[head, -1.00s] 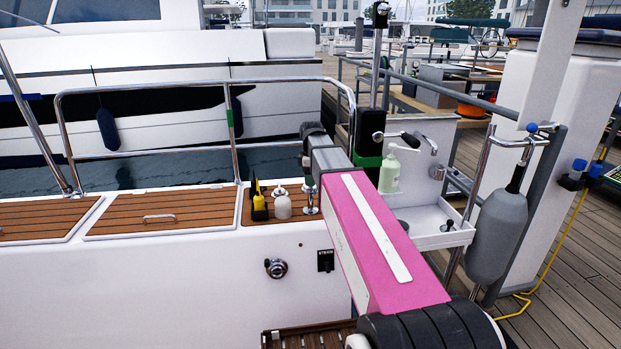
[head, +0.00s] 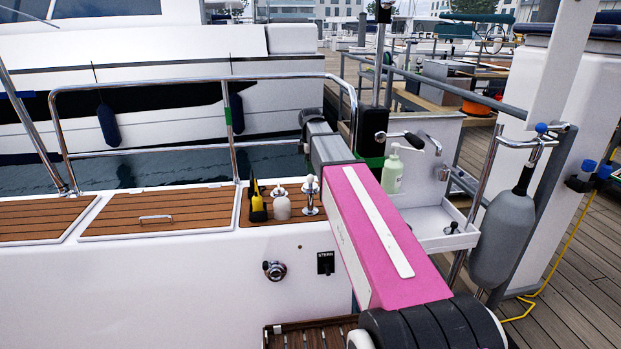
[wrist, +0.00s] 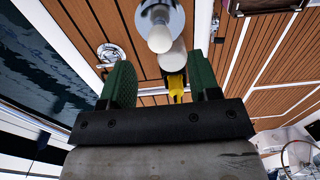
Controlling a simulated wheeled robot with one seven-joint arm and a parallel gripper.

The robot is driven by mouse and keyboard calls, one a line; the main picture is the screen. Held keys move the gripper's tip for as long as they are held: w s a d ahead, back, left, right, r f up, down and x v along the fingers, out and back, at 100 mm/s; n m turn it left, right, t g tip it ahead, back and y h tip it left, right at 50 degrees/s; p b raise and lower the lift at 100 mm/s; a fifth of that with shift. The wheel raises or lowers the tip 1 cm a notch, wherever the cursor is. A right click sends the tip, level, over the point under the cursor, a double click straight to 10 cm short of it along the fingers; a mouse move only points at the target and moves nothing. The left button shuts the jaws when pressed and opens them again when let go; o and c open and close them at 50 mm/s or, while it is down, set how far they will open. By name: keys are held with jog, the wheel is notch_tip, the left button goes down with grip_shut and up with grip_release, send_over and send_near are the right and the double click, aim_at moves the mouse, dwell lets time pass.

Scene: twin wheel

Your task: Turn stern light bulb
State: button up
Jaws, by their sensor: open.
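The stern light bulb appears to be the small white bulb (head: 310,184) on a short chrome post on the teak deck strip. In the wrist view the white bulb (wrist: 159,38) shows at top centre, end toward the camera, in front of its round chrome base. My gripper (wrist: 165,78) is open, with its two green pads apart and nothing held between them. The bulb lies beyond the pads, roughly in line with the gap. A black switch labelled STERN (head: 325,262) is on the white hull side.
Left of the bulb stand a pale rounded fitting (head: 282,206) and a yellow-and-black object (head: 258,205), close together. A chrome rail (head: 190,82) runs behind them. A white sink unit (head: 440,235) with a soap bottle (head: 392,172) is to the right.

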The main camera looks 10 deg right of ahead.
aim_at(310, 177)
jog(key=shift+f, duration=2.85)
jog(key=c, duration=0.9)
